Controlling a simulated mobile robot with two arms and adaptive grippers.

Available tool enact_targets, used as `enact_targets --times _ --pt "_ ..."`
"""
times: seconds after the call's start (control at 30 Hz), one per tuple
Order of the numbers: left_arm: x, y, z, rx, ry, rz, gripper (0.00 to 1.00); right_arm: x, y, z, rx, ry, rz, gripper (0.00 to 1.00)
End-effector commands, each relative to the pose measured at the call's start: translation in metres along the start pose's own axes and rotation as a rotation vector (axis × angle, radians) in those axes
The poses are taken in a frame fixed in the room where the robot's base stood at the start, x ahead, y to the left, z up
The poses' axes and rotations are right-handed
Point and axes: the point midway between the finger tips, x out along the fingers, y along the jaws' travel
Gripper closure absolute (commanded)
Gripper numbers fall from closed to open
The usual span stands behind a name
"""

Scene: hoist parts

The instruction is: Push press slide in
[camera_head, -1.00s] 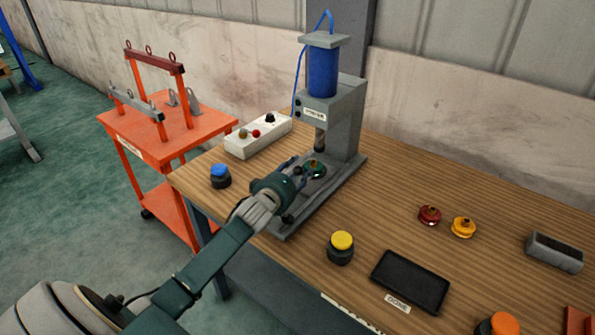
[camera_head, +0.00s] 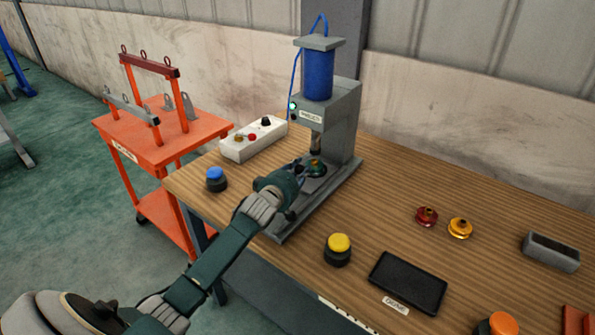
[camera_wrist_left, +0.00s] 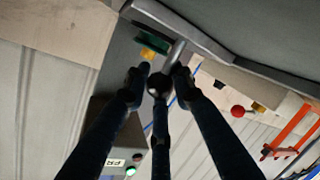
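The grey press (camera_head: 339,125) with a blue cylinder (camera_head: 319,75) stands at the back of the wooden table. A green part (camera_head: 316,168) sits low under its ram (camera_head: 316,143). My left gripper (camera_head: 302,174) is right at this part, on its near left side, and partly covers the slide area. In the left wrist view my dark fingers (camera_wrist_left: 159,82) stand on both sides of a grey rod (camera_wrist_left: 176,52), with green and yellow parts just beyond. Whether they clamp the rod is unclear. My right gripper is out of view.
A white control box (camera_head: 253,139) and a blue button (camera_head: 216,179) are left of the press. A yellow button (camera_head: 338,248), a black tray (camera_head: 408,282), a red part (camera_head: 426,216) and an orange part (camera_head: 460,228) are to the right. An orange cart (camera_head: 165,150) stands left of the table.

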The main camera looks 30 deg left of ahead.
Motion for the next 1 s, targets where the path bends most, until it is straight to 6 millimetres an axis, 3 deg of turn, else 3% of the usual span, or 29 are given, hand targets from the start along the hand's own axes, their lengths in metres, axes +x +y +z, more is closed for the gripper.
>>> enact_targets --times 0.03,0.1,0.53,1.0 --pt "0.0 0.004 -0.003 -0.006 0.004 0.007 0.68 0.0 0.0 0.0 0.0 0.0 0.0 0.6" --pt "0.0 0.004 -0.003 -0.005 0.004 0.007 0.57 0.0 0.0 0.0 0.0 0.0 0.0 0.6" --pt "-0.01 0.001 0.0 -0.003 0.001 0.005 0.57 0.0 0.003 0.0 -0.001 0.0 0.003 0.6" --pt "-0.095 0.001 0.0 -0.004 0.0 0.003 0.57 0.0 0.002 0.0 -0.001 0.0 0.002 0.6"
